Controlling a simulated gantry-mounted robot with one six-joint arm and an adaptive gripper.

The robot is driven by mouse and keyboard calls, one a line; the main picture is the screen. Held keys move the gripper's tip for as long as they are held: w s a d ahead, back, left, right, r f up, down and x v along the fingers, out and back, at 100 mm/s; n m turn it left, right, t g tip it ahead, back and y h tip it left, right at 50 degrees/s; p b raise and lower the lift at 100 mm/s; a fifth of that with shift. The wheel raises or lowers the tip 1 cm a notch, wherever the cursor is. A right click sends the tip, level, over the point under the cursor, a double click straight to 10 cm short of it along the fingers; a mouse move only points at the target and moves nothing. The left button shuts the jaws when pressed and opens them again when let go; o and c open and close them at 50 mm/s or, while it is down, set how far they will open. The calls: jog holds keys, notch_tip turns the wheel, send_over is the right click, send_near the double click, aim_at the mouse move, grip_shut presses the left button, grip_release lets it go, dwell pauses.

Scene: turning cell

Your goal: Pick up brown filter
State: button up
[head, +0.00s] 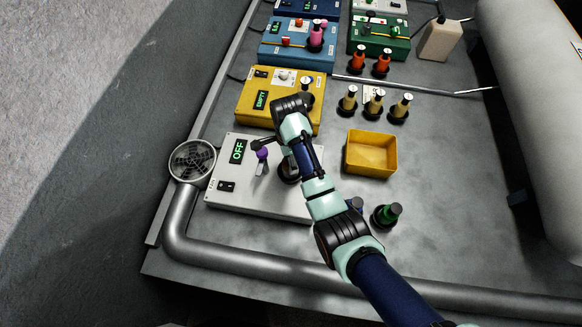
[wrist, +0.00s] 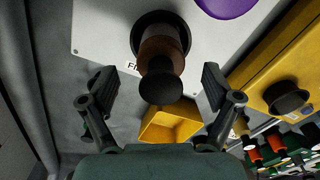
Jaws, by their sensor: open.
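The brown filter (wrist: 160,52) stands in a dark round socket on the white box (wrist: 100,22) in the wrist view, with its black cap towards the camera. In the head view my arm hides most of the filter; only a dark part (head: 287,173) shows beside the arm on the white box (head: 236,202). My gripper (wrist: 158,82) is open and empty. Its two fingers are on either side of the filter's cap in the wrist view, with gaps on both sides. In the head view the fingers are hard to make out against the arm.
A purple-topped lever (head: 262,156) rises from the white box close to my gripper. A yellow box (head: 248,112) stands behind it. An open yellow bin (head: 371,170) and a green-bodied bottle (head: 389,214) are to the right. A pipe (head: 235,259) runs along the front.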

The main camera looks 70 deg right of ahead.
notch_tip(320, 180, down, 5)
jog(key=shift+s+d+b, duration=0.15)
jog(key=shift+b, duration=0.5)
jog(key=c, duration=1.4)
jog(key=shift+r, duration=0.1)
jog(key=shift+c, duration=0.2)
notch_tip(320, 180, up, 20)
jog(key=p, duration=1.1)
